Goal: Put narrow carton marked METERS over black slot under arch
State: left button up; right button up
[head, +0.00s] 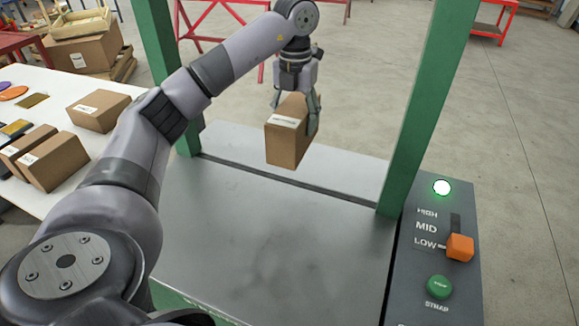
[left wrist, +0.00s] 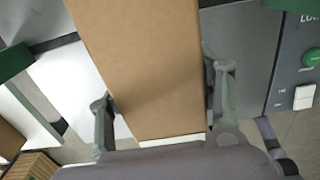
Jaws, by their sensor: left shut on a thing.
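My left gripper (head: 297,95) is shut on a narrow brown carton (head: 287,143) with a white label, whose print is too small to read. The carton hangs in the air above the grey machine top, near the black slot (head: 285,180) and between the green arch posts. In the left wrist view the carton (left wrist: 145,70) fills the middle, with the gripper's fingers (left wrist: 160,110) on either side of it. The black slot runs across the table from the left post to the right post. My right gripper is not in view.
The green arch posts (head: 414,110) stand left and right of the carton. A control panel (head: 432,270) with an orange lever (head: 460,247) and a green button (head: 439,288) is at right. Several other cartons lie on the white table (head: 60,100) at left. The front metal top (head: 270,240) is clear.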

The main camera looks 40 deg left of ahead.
pick_arm(q)
notch_tip(320, 180, down, 15)
jog(key=shift+r+p, duration=0.1)
jog(key=shift+p, duration=1)
jog(key=shift+f, duration=0.4)
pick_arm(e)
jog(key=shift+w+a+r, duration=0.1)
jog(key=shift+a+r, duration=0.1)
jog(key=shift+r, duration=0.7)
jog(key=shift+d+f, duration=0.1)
pick_arm(q)
jog(key=o, duration=1.5)
jog(key=shift+f, duration=0.1)
jog(key=shift+o, duration=0.2)
